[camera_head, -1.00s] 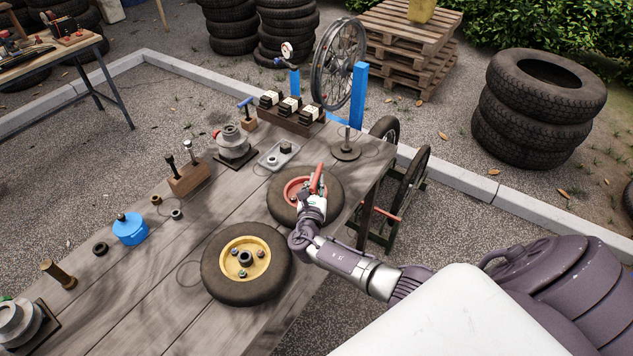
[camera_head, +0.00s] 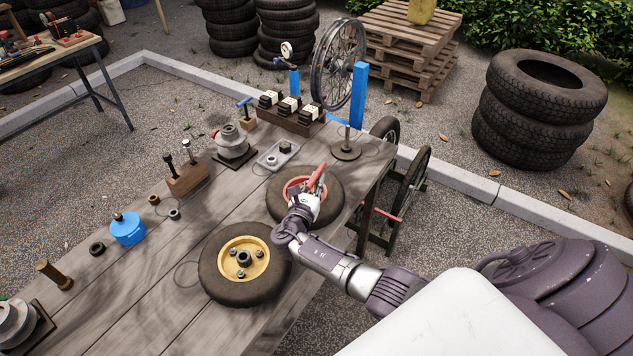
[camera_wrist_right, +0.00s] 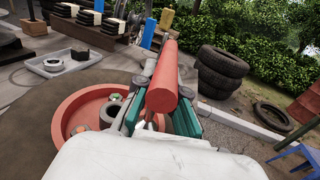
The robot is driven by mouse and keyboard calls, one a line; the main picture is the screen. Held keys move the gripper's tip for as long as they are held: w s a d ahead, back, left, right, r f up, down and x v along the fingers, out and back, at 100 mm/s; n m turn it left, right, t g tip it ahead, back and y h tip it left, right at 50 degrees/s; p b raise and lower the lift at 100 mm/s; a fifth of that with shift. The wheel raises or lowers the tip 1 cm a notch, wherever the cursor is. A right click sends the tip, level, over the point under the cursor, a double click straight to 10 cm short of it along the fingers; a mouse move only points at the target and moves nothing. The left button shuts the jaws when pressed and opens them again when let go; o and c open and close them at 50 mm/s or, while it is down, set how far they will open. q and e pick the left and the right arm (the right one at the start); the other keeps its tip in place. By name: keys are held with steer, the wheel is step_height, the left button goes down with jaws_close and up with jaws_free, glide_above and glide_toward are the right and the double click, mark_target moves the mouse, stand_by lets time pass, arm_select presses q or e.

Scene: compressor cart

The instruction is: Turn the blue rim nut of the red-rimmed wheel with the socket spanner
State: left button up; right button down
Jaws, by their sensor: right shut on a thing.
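The red-rimmed wheel (camera_head: 333,204) lies flat near the far right end of the workbench. Its red rim also fills the lower left of the wrist view (camera_wrist_right: 70,107). My right gripper (camera_head: 308,200) is over this wheel. Its teal-padded fingers (camera_wrist_right: 158,118) are shut on the red-handled socket spanner (camera_head: 317,178), whose thick red handle (camera_wrist_right: 166,80) points up and away. The spanner's lower end is hidden by the gripper, so I cannot tell whether it sits on a nut. A small greenish nut (camera_wrist_right: 115,97) shows inside the rim; I cannot make out a blue one. My left gripper is out of view.
A yellow-rimmed wheel (camera_head: 221,290) lies nearer on the bench. A grey tray (camera_head: 268,163) and a spindle on a round base (camera_head: 346,152) stand behind the red-rimmed wheel. A blue pot (camera_head: 127,229) stands at left. The bench's middle planks are partly bare.

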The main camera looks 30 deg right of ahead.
steer(key=shift+f+m+g+h+b, duration=0.1)
steer(key=shift+m+g+h+b, duration=0.45)
steer(key=shift+g+b, duration=0.25)
steer(key=shift+m+g+h+b, duration=0.35)
steer(key=shift+m+g+b, duration=0.2)
steer(key=shift+g, duration=0.15)
steer(key=shift+m+g+h+b, duration=0.5)
steer(key=shift+m+g+b, duration=0.2)
steer(key=shift+g+b, duration=0.35)
steer(key=shift+m+g+b, duration=0.5)
steer(key=shift+g+b, duration=0.15)
steer(key=shift+b, duration=0.05)
